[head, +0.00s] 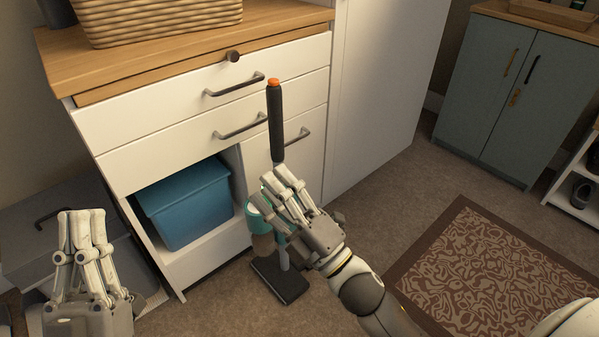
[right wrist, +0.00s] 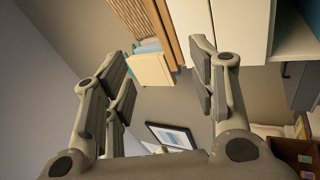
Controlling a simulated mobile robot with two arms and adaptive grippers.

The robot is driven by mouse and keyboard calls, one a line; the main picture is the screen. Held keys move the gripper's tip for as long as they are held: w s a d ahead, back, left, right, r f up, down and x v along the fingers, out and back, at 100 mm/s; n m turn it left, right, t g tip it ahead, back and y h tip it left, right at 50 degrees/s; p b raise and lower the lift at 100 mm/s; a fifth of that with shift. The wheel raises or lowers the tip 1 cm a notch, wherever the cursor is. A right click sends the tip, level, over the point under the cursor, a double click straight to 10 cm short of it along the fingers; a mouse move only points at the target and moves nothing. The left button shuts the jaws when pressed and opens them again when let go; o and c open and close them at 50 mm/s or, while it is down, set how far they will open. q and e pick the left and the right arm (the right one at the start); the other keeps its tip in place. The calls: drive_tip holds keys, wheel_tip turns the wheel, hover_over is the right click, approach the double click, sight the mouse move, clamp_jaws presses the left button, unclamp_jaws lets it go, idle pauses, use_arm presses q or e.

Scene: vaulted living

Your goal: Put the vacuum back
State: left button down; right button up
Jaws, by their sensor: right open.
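The stick vacuum (head: 275,125) stands upright in front of the white cabinet. It has a long black handle with an orange tip, a teal body and a flat dark floor head on the carpet. My right gripper (head: 281,182) overlaps its middle in the head view and hides part of it; I cannot tell whether they touch. The right wrist view shows the right fingers (right wrist: 160,75) spread apart with no vacuum between them. My left gripper (head: 82,218) is at lower left, away from the vacuum, and its opening is not clear.
The white cabinet (head: 205,115) has handled drawers, a wicker basket (head: 155,20) on top and a blue bin (head: 188,205) in an open compartment. A grey box (head: 40,225) lies at left. A patterned rug (head: 480,275) and blue-grey cupboard (head: 510,95) are at right, with bare carpet between.

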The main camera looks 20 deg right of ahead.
drive_tip(key=s+d+r+m+t+h, duration=0.1)
drive_tip(key=s+r+m+t, duration=0.4)
drive_tip(key=m, duration=1.4)
drive_tip(key=s+r+h, duration=0.1)
drive_tip(key=s+r, duration=0.2)
drive_tip(key=r, duration=0.2)
drive_tip(key=shift+s+d+r+h, duration=0.15)
drive_tip(key=shift+d+r+h, duration=0.1)
drive_tip(key=shift+r+h, duration=0.15)
drive_tip(key=shift+f, duration=0.1)
